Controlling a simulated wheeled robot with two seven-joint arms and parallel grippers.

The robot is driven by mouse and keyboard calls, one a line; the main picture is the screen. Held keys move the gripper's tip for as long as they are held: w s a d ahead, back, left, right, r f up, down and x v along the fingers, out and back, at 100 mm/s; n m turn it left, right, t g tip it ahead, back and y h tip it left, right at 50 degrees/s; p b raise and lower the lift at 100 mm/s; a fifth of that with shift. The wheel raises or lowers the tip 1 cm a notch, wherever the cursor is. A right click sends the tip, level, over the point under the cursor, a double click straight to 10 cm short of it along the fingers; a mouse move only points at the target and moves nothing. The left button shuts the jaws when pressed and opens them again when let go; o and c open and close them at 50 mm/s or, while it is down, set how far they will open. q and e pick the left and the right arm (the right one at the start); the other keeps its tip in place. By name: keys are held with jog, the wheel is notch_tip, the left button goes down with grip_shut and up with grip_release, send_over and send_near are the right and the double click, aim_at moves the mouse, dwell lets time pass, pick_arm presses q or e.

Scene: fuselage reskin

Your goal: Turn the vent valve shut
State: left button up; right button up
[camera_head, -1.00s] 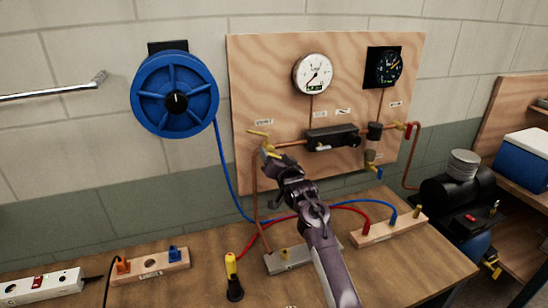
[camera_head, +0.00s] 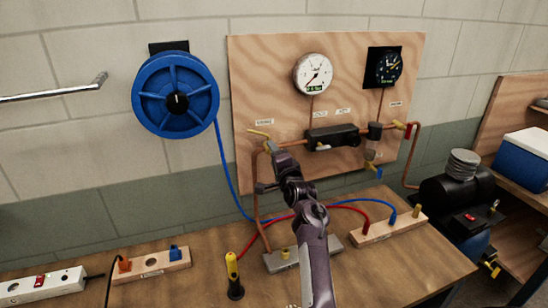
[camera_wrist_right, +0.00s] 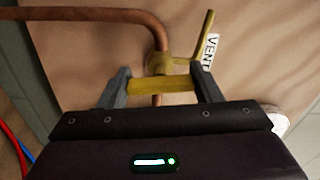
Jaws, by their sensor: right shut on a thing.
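The vent valve (camera_head: 268,146) is a yellow brass fitting at the bend of the copper pipe, on the left of the wooden panel. In the right wrist view its body (camera_wrist_right: 158,64) sits on the pipe beside a partly seen VENT label. A thin yellow lever (camera_wrist_right: 205,36) stands up to the right of it; this lever also shows in the head view (camera_head: 258,133). My right gripper (camera_head: 272,148) reaches up to the valve. In the wrist view its two grey fingers (camera_wrist_right: 162,88) are shut on a yellow bar (camera_wrist_right: 160,84) at the valve. My left gripper is out of view.
The panel (camera_head: 245,85) carries a white gauge (camera_head: 313,73), a dark gauge (camera_head: 387,67) and a black block (camera_head: 333,137). A blue hose reel (camera_head: 150,95) hangs at left. A yellow-and-black tool (camera_head: 233,275) stands on the bench (camera_head: 200,290), near blue and red hoses.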

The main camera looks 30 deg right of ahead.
jog(key=shift+m, duration=0.9)
jog(key=shift+d, duration=0.1)
jog(key=o, duration=1)
jog(key=shift+s, duration=0.1)
jog(key=shift+f, duration=0.1)
